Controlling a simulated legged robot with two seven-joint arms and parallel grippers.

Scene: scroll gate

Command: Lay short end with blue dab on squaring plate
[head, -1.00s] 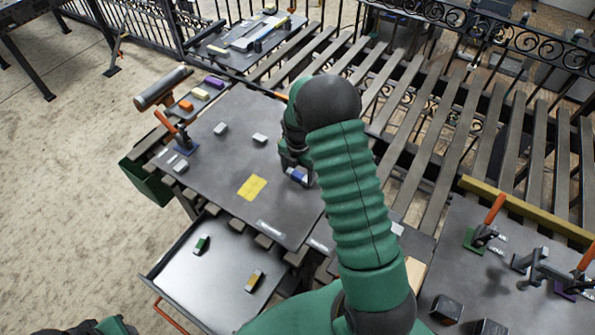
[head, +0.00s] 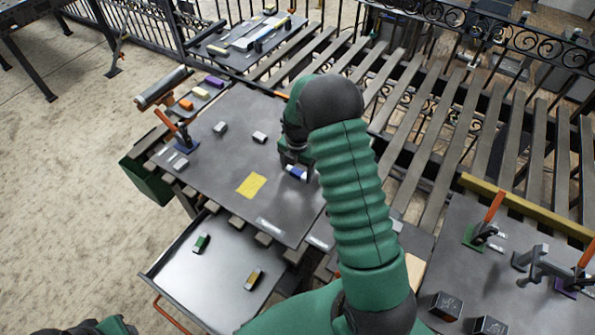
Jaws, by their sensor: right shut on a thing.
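The short end with the blue dab (head: 297,173) is a small grey-white bar with a blue band. It is at the right side of the dark grey squaring plate (head: 225,185), just below my right gripper (head: 295,165). My right gripper points down and is shut on it; the green arm hides part of the area. I cannot tell whether the bar touches the plate. A yellow patch (head: 251,185) lies on the plate to the left of the bar. My left gripper is not clearly seen; only a dark part of my left arm shows at the bottom left.
Two small grey blocks (head: 220,128) (head: 260,137) stand on the plate. An orange-handled clamp (head: 180,140) is at its left edge. A tray (head: 210,270) below holds a green-marked piece (head: 201,243) and a yellow-marked piece (head: 254,279). More clamps (head: 487,232) stand on the right plate.

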